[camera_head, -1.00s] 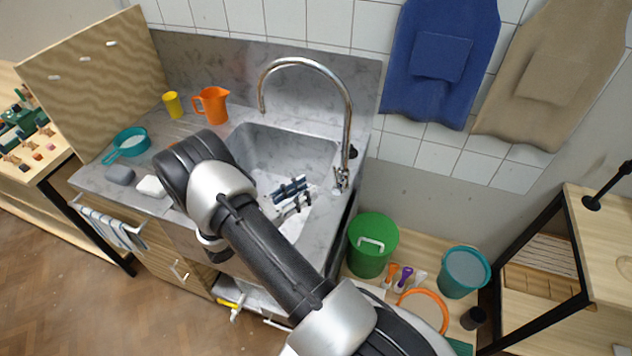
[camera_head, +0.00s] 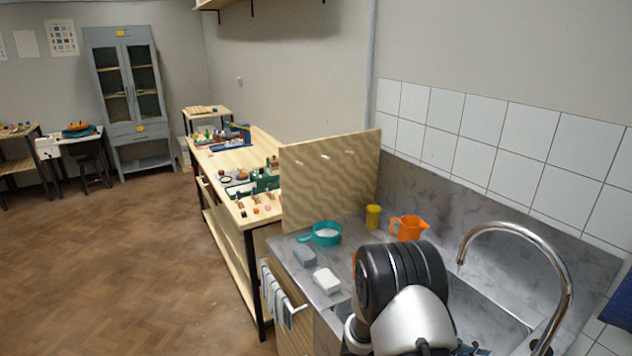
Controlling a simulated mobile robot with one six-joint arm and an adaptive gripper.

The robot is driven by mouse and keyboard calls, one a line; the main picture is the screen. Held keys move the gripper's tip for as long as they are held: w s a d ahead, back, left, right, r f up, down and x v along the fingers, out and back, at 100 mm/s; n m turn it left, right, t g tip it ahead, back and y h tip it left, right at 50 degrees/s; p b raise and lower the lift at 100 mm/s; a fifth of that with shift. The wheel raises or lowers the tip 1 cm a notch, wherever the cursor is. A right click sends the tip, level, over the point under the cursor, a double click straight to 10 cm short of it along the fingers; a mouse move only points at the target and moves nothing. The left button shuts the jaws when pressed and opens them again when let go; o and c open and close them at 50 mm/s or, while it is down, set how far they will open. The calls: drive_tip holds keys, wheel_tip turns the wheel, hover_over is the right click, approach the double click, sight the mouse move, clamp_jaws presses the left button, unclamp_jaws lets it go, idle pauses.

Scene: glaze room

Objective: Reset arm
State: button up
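My arm's large dark and silver joint (camera_head: 405,290) stands at the bottom right, in front of the sink counter (camera_head: 290,243). A small dark piece of my gripper (camera_head: 472,349) shows at the bottom edge, over the sink (camera_head: 490,318). Its fingers are mostly cut off by the frame and hidden by the arm, so I cannot see whether it is open or shut, or whether it holds anything.
On the counter are a teal strainer (camera_head: 325,234), a yellow cup (camera_head: 373,217), an orange jug (camera_head: 408,228), a grey block (camera_head: 304,256) and a white block (camera_head: 326,281). A curved faucet (camera_head: 563,285) rises at right. A workbench (camera_head: 253,158) stands behind; open floor (camera_head: 130,255) lies left.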

drive_tip(key=s+a+r+m+g+y, duration=0.1)
drive_tip(key=s+a+r+m+y, duration=0.2)
drive_tip(key=s+r+m+y, duration=0.3)
drive_tip(key=s+a+r+m+t+y, duration=0.4)
drive_tip(key=s+a+r+t+y, duration=0.1)
drive_tip(key=a, duration=0.4)
drive_tip(key=s+a+r+m+t+y+b, duration=0.1)
drive_tip(key=s+a+r+m+t+y, duration=0.3)
drive_tip(key=a, duration=0.5)
drive_tip(key=shift+s+a+r+t+y, duration=0.4)
drive_tip(key=shift+s+r+t+y, duration=0.3)
drive_tip(key=shift+s, duration=0.55)
drive_tip(key=shift+r, duration=0.1)
drive_tip(key=shift+o, duration=0.5)
drive_tip(key=shift+s, duration=0.1)
